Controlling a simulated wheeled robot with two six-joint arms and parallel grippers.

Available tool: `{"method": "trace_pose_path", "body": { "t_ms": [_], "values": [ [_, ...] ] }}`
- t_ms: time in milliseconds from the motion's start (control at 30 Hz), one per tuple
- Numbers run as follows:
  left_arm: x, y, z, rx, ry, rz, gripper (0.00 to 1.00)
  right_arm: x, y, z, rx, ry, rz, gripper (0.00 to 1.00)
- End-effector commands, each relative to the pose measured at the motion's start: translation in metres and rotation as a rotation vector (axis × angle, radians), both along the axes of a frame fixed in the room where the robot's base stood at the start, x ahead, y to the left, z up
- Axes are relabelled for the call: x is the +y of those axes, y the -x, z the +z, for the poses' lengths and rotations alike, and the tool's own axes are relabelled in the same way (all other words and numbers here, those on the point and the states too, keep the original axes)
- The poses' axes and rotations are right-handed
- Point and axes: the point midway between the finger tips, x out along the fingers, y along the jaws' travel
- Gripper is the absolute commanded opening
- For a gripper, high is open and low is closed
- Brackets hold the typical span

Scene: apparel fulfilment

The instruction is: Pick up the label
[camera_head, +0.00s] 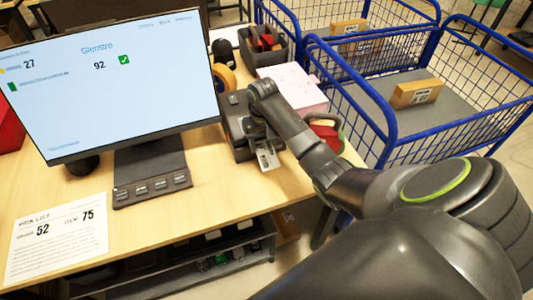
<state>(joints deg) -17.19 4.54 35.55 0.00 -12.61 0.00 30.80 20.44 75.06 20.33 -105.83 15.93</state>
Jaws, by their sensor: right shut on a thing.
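My right gripper (266,148) reaches in from the right and points down at the front of the dark label printer (237,122) on the wooden table. It is shut on a small pale piece that looks like the label (268,160), at the printer's front edge. The fingers partly cover the label, and I cannot tell whether it is still touching the printer. My left gripper is not in view.
A monitor (110,85) stands left of the printer, with a pick list sheet (58,238) in front. A pink box (293,88), a dark bin (264,45) and a tape roll (224,77) sit nearby. Blue wire carts (395,110) holding cartons (416,93) stand at the right.

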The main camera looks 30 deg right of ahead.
Motion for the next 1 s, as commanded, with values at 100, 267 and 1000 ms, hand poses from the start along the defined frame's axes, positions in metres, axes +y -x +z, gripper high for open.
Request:
{"method": "trace_pose_path", "body": {
  "t_ms": [100, 267, 1000],
  "values": [
    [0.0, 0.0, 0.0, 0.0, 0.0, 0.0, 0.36, 0.0, 0.0, 0.0, 0.0, 0.0, 0.0, 0.46],
    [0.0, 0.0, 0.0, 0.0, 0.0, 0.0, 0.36, 0.0, -0.001, 0.009, -0.002, 0.0, 0.0, 0.46],
    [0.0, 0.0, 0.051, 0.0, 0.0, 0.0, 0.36, 0.001, 0.003, 0.11, 0.001, 0.0, 0.0, 0.46]
  ]
}}
